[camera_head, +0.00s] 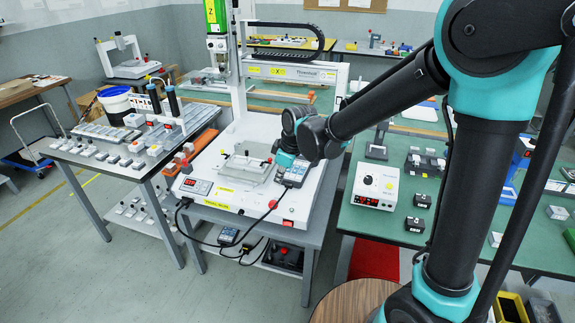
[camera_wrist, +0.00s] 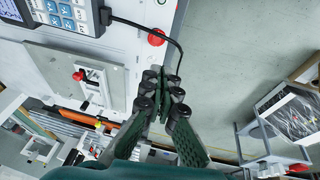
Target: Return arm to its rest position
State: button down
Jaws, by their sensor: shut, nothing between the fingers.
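My arm reaches from the right of the head view over the white gantry machine (camera_head: 245,205), its wrist above the machine's right side. The gripper fingers are not clearly visible there. In the wrist view my gripper (camera_wrist: 163,92) has its dark fingers closed together, with nothing between them. The fingertips appear over the machine's edge, close to a black cable and below a red button (camera_wrist: 156,37) in the picture. I cannot tell whether they touch anything.
A handheld keypad (camera_head: 293,174) lies on the machine, right of a clamping fixture (camera_head: 243,168). A grey bench (camera_head: 105,140) with small blocks stands left. A green table (camera_head: 375,225) with a white control box (camera_head: 376,186) stands right. Open floor lies at front left.

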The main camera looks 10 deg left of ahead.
jog(key=shift+d, duration=0.1)
jog(key=d+m+t+h, duration=0.1)
jog(key=d+m, duration=0.6)
jog(key=d, duration=1.2)
jog(key=s+d+f+m+h, duration=0.1)
jog(key=s+d+f+m, duration=0.1)
jog(key=s+d+m, duration=0.3)
jog(key=s+d+f+m+t+h, duration=0.1)
jog(key=s+d+m, duration=0.3)
jog(key=d, duration=0.9)
jog(key=shift+s+d+f+m, duration=0.4)
jog(key=shift+s+f, duration=0.1)
jog(key=shift+s, duration=0.45)
